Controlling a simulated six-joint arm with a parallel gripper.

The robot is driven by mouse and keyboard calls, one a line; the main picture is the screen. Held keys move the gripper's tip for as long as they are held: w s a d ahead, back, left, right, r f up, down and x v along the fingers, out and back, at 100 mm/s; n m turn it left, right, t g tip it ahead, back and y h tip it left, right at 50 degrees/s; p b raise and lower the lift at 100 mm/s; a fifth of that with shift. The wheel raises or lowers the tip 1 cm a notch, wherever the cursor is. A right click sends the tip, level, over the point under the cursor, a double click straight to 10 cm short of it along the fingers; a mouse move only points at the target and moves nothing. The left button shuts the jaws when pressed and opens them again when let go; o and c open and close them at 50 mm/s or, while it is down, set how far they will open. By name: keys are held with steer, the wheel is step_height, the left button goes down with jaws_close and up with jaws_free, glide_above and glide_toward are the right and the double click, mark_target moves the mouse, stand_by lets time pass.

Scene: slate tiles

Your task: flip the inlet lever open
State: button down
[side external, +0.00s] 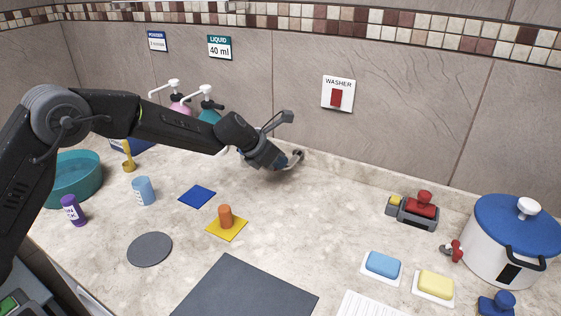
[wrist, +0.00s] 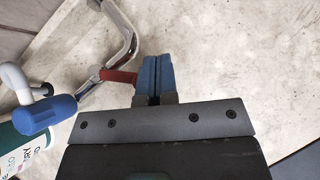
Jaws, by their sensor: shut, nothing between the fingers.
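The inlet lever appears to be the short red lever (wrist: 118,76) on the chrome pipework (wrist: 128,38) in the wrist view. It sticks out sideways towards my fingers, and its end is at or very near their left side; I cannot tell whether they touch. My gripper (wrist: 155,62) has blue fingers pressed together with nothing between them. The lever is hidden there behind my gripper.
A blue cylindrical knob (wrist: 47,115) and a green labelled bottle (wrist: 22,150) are left of my gripper in the wrist view. Pink (side external: 181,104) and teal (side external: 209,115) pump bottles stand behind my arm. A red WASHER switch (side external: 337,97) is on the wall.

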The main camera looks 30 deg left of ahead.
steer(key=shift+w+a, duration=0.15)
steer(key=shift+a, duration=0.4)
steer(key=s+r, duration=0.7)
steer(key=s, duration=0.4)
steer(key=shift+d+r, duration=0.25)
steer(key=shift+d, duration=0.15)
steer(key=shift+s, duration=0.1)
steer(key=a+m+g+h, duration=0.1)
steer(key=a+m, duration=0.2)
steer(key=a, duration=0.9)
steer(key=shift+w+a+h, duration=0.2)
steer(key=shift+w+h, duration=0.2)
steer(key=shift+w, duration=0.05)
